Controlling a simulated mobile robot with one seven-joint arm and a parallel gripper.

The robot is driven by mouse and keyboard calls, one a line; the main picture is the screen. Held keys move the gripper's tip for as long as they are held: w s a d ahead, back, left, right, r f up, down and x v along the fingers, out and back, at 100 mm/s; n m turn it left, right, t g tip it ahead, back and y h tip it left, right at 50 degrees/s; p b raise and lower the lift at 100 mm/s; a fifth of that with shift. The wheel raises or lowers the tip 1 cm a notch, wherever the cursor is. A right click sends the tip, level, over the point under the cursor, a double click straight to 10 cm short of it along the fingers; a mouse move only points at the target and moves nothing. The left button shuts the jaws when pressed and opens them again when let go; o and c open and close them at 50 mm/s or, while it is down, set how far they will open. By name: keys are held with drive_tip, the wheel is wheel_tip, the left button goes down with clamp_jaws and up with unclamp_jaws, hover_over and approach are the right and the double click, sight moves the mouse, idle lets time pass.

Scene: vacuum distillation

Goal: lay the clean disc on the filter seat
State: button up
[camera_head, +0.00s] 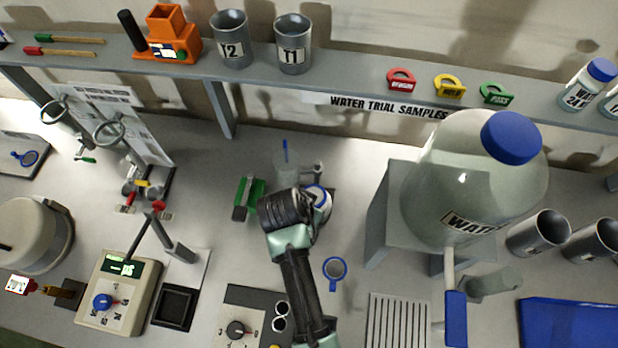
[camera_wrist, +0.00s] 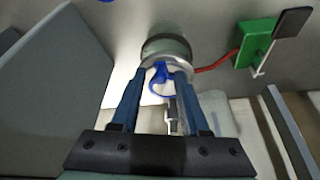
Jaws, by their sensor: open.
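My gripper (camera_head: 308,206) is low over the middle of the bench, and its fingers are hardly visible in the head view. In the wrist view my gripper (camera_wrist: 164,72) is open, its two blue fingers on either side of a blue-rimmed disc with a tab (camera_wrist: 160,88). That disc also shows in the head view (camera_head: 317,191). It appears at a round, grey-rimmed filter seat (camera_wrist: 166,47), partly hidden by the fingers. I cannot tell whether disc and seat touch. A second blue-ringed disc (camera_head: 335,269) lies on the bench nearer me. A third (camera_head: 29,158) lies on a pad at far left.
A green block (camera_head: 249,198) with a red tube (camera_wrist: 213,67) is beside the seat. The large water vessel (camera_head: 470,180) on its grey stand (camera_head: 378,212) is close on the right. A control box (camera_head: 117,290) stands at left. The shelf (camera_head: 340,80) runs behind.

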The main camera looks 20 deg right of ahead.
drive_tip(key=shift+r, duration=0.25)
drive_tip(key=b+v, duration=0.1)
drive_tip(key=v, duration=1.1)
drive_tip(key=w+a+r+n+t, duration=0.15)
drive_tip(key=w+r+t, duration=0.3)
drive_tip(key=r, duration=0.55)
drive_tip(key=w+a+r+n+t, duration=0.15)
drive_tip(key=w+r+t, duration=0.35)
drive_tip(key=r, duration=0.5)
drive_tip(key=w+a+r+n+t, duration=0.15)
drive_tip(key=w+r+t, duration=0.35)
drive_tip(key=r, duration=0.5)
drive_tip(key=s+a+r+n+t+y, duration=0.1)
drive_tip(key=s+r+n+t, duration=0.1)
drive_tip(key=r, duration=0.7)
drive_tip(key=s+a+r+n+t+y, duration=0.1)
drive_tip(key=s+r+t, duration=0.3)
drive_tip(key=r, duration=0.5)
drive_tip(key=s+a+r+n+t+y, duration=0.1)
drive_tip(key=s+a+r+n+t, duration=0.1)
drive_tip(key=r, duration=0.8)
drive_tip(key=s+n+t, duration=0.1)
drive_tip(key=s+t, duration=0.1)
drive_tip(key=s, duration=0.1)
drive_tip(key=shift+s, duration=0.25)
drive_tip(key=shift+a, duration=0.1)
